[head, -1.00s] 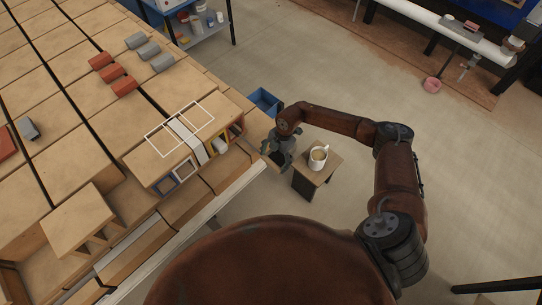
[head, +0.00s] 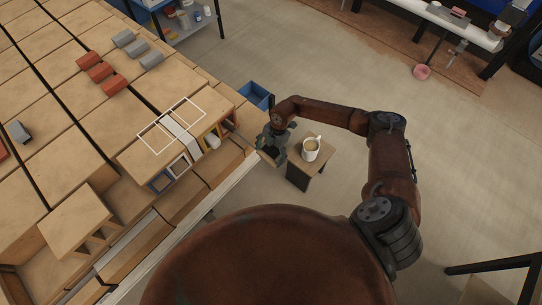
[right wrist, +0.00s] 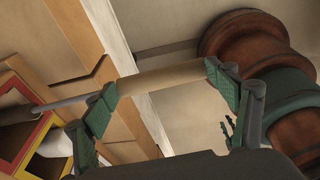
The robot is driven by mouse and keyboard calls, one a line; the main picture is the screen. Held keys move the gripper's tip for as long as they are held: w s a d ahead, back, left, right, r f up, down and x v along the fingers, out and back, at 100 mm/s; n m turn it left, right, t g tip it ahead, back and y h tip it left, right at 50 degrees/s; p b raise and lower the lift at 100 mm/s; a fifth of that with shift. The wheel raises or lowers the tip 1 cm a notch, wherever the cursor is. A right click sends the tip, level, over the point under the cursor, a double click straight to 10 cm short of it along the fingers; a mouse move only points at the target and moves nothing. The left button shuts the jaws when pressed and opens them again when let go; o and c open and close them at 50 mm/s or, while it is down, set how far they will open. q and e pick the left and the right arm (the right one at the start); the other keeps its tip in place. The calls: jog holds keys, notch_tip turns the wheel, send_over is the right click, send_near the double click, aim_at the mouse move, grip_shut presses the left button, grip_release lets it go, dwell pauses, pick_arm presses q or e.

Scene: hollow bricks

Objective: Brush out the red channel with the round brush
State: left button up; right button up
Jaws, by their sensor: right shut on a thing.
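My right gripper (head: 271,150) is beside the bench edge, in front of the right end of the hollow block (head: 152,157). In the right wrist view my right gripper (right wrist: 158,80) is shut on the round brush, with its tan handle (right wrist: 165,77) between the fingers. The brush's thin grey rod (right wrist: 65,104) runs left to the red channel (right wrist: 8,88), the upper one there, and its far end seems to be inside. The bristles are hidden. The yellow channel (right wrist: 36,152) opens next to it. My left gripper is not in view.
A white rounded thing (head: 212,141) sits at the channel mouths. A small stand (head: 300,176) with a white mug (head: 311,149) is close right of my gripper. A blue bin (head: 256,95) is behind it. Red and grey bricks (head: 101,72) lie farther back.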

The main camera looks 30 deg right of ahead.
jog(key=w+a+b, duration=0.3)
jog(key=w, duration=0.3)
jog(key=shift+w+b, duration=0.3)
jog(key=shift+w, duration=0.05)
dwell(0.3)
jog(key=shift+d, duration=0.1)
jog(key=s+p, duration=0.1)
jog(key=s+d+p, duration=0.1)
jog(key=shift+s+r+p, duration=0.2)
jog(key=shift+s+p, duration=0.1)
jog(key=shift+p, duration=0.1)
jog(key=shift+s+d+f+p, duration=0.1)
jog(key=shift+s+d+p, duration=0.25)
jog(key=shift+s+p, duration=0.5)
jog(key=shift+s+d+p, duration=0.4)
jog(key=shift+s+p, duration=0.35)
jog(key=shift+s, duration=0.15)
jog(key=shift+s+d+f+p, duration=0.1)
jog(key=shift+s+d+p, duration=0.25)
jog(key=shift+s+p, duration=0.5)
